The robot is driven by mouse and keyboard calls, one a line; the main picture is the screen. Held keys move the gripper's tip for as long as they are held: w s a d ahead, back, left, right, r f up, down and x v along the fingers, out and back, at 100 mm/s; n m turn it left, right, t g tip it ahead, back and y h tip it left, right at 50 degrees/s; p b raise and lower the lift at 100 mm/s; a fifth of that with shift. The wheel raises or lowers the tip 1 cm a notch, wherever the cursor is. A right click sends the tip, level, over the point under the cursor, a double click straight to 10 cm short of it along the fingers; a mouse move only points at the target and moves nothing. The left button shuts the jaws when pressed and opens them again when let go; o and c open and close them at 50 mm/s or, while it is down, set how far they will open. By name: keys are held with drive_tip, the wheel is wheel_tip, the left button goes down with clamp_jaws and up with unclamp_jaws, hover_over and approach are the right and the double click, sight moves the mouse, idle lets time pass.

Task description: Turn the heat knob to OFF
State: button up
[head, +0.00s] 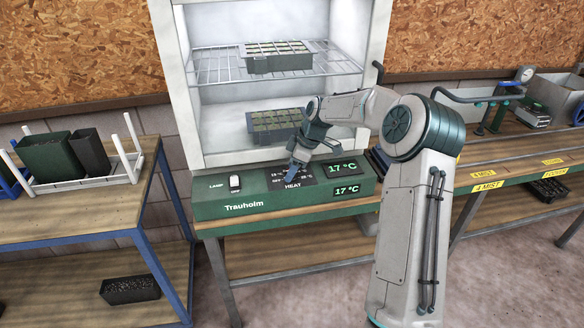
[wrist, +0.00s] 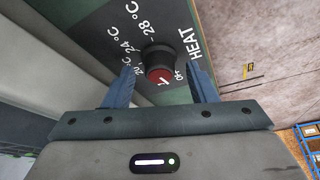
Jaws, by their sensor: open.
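The heat knob (wrist: 158,62) is black with a red face and shows in the wrist view on the dark dial plate. Temperature marks, OFF and HEAT are printed around it. A white mark shows on the red face; I cannot tell exactly which label it points to. My gripper (wrist: 162,72) is open, with one blue finger on each side of the knob. I cannot tell whether the fingers touch it. In the head view my gripper (head: 292,172) is at the green control panel (head: 262,203) above the word HEAT and hides the knob.
Two displays (head: 343,168) right of the dial read 17 °C. A white LAMP switch (head: 235,183) sits to its left. Above the panel is an open white cabinet with plant trays (head: 278,56) on its shelves. Wooden benches (head: 75,205) stand on both sides.

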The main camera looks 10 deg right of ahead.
drive_tip(key=b+v, duration=0.1)
drive_tip(key=v, duration=1.3)
drive_tip(key=shift+w, duration=0.1)
drive_tip(key=s+a+m+h, duration=0.25)
drive_tip(key=s+a, duration=0.25)
drive_tip(key=s, duration=0.3)
drive_tip(key=s+f+m+h, duration=0.1)
drive_tip(key=s+m, duration=0.4)
drive_tip(key=s, duration=0.8)
drive_tip(key=s+f+m+t, duration=0.1)
drive_tip(key=s+m, duration=0.5)
drive_tip(key=s, duration=0.8)
drive_tip(key=shift+s+a+f+h, duration=0.35)
drive_tip(key=shift+f, duration=0.5)
